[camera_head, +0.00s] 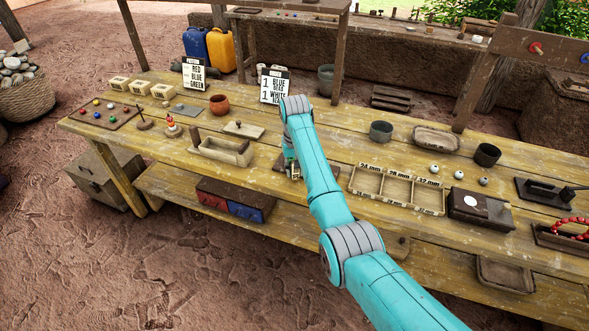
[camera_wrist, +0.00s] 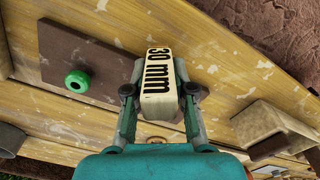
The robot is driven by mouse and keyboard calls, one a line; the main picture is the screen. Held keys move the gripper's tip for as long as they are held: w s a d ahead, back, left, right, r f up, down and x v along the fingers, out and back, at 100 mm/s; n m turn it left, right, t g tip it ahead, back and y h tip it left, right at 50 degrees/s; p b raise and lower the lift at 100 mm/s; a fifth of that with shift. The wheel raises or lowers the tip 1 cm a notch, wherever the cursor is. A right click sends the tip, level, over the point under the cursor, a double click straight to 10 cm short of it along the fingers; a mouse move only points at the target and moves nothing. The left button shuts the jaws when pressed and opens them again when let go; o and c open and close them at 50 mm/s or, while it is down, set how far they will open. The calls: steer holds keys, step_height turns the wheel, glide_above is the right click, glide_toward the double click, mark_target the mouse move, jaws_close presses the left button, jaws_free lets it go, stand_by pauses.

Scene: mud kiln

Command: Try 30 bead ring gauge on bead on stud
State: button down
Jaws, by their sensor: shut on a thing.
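My gripper (camera_wrist: 158,104) is shut on the 30 mm gauge (camera_wrist: 160,75), a pale block with a black "30 mm" label. Its ring opening does not show. The green bead (camera_wrist: 77,82) sits on a flat dark brown board (camera_wrist: 105,50), left of the gauge in the wrist view and apart from it. A hole shows in the bead's top; I cannot make out the stud. In the head view my arm covers most of the gripper, the gauge and the bead, and a bit of the dark board (camera_head: 280,163) shows beside it.
A wooden trough (camera_head: 222,150) stands left of my gripper. A sorting tray (camera_head: 397,187) marked 24, 28 and 32 mm lies to the right, with white beads (camera_head: 434,168) behind it. A card (camera_head: 272,86) stands at the back.

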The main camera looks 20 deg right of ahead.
steer(key=shift+r, duration=0.15)
steer(key=shift+r, duration=2.9)
